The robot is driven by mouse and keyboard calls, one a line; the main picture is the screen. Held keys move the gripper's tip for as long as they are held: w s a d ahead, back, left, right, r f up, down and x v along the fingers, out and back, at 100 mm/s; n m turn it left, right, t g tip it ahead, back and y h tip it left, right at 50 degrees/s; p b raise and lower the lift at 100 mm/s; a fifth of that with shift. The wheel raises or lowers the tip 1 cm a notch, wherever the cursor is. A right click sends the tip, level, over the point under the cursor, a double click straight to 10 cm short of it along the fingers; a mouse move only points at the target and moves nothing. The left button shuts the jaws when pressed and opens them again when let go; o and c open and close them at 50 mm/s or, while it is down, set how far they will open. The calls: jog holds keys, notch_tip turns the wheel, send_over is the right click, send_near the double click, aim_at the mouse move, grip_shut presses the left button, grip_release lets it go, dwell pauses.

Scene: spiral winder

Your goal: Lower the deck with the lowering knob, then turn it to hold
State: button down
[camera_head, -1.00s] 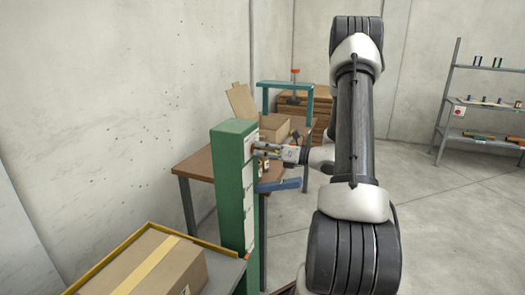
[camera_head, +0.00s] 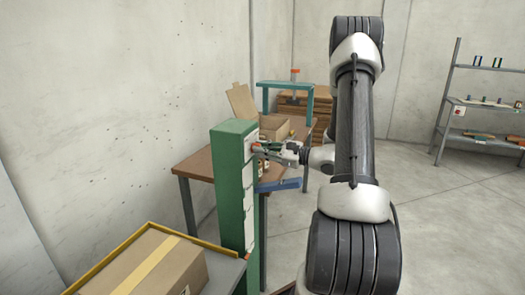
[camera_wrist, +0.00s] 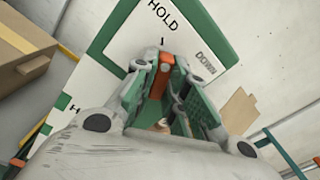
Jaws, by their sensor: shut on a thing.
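The orange lowering knob (camera_wrist: 164,72) sits on a white panel plate (camera_wrist: 128,42) in the wrist view. The word HOLD stands above it and DOWN to its right. My gripper (camera_wrist: 165,78) is shut on the knob, with one finger on each side of it. In the head view my gripper (camera_head: 262,150) is at the upper part of the green post (camera_head: 230,190). There the fingers mostly cover the knob. I cannot tell which part is the deck.
A cardboard box (camera_head: 155,268) lies on a yellow-rimmed grey surface at the lower left. A brown table (camera_head: 195,163) stands behind the post. Shelves (camera_head: 485,100) are at the far right; the floor there is clear.

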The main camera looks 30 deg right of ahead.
jog(key=shift+n, duration=1.2)
jog(key=c, duration=1.4)
grip_release()
jog(key=shift+c, duration=0.2)
jog(key=v, duration=1.2)
